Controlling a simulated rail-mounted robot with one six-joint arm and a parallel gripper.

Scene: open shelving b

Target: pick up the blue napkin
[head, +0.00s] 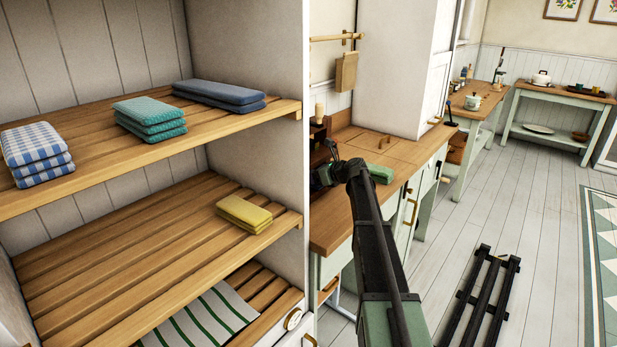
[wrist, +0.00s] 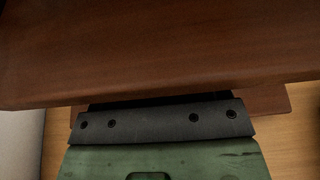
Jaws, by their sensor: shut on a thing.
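The blue napkin (head: 219,95) is a folded dark-blue cloth stack at the back right of the upper slatted shelf (head: 75,125). It lies flat. My gripper (head: 322,178) is to the right of the shelving's side panel, over the left end of the wooden counter, well apart from the napkin. Its fingers are hidden in the head view. In the wrist view, the gripper's green body and dark bar (wrist: 165,120) sit close against a brown wooden thing (wrist: 150,45), and the jaws are shut on it. Its full shape cannot be told.
A teal cloth stack (head: 150,118) and a blue-checked stack (head: 36,153) share the upper shelf. A yellow stack (head: 244,214) lies on the shelf below. The side panel (head: 255,165) stands between my gripper and the shelves. A green cloth (head: 380,173) lies on the counter (head: 335,222).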

